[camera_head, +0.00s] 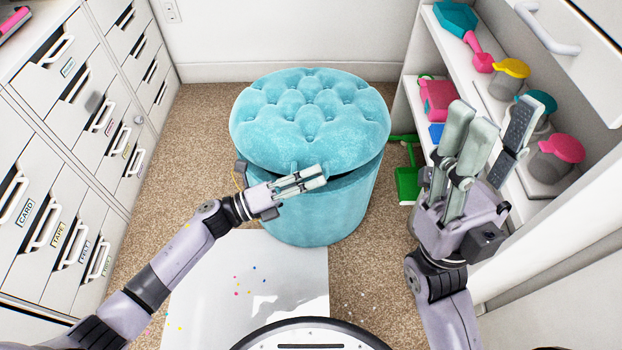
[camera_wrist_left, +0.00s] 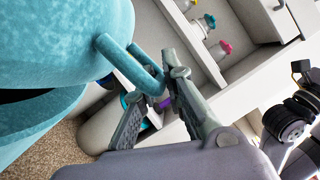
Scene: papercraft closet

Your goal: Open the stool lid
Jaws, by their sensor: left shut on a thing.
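The round teal tufted stool (camera_head: 318,215) stands on the carpet in the middle of the head view. Its lid (camera_head: 310,110) is slightly raised, with a dark gap at the front right between lid and body. My left gripper (camera_head: 308,181) is at the lid's front edge. In the left wrist view, its fingers (camera_wrist_left: 155,80) are shut on the teal loop (camera_wrist_left: 135,65) on the lid; the lid's dark gap (camera_wrist_left: 30,95) also shows there. The stool's inside is hidden. My right gripper (camera_head: 490,125) is open and empty, right of the stool, fingers pointing up.
Labelled drawers (camera_head: 60,190) line the left. Open shelves (camera_head: 490,90) with colourful scoops and jars stand on the right, close to my right gripper. A green dustpan (camera_head: 408,183) is beside them. A white sheet (camera_head: 245,285) with confetti lies before the stool. A wall stands behind.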

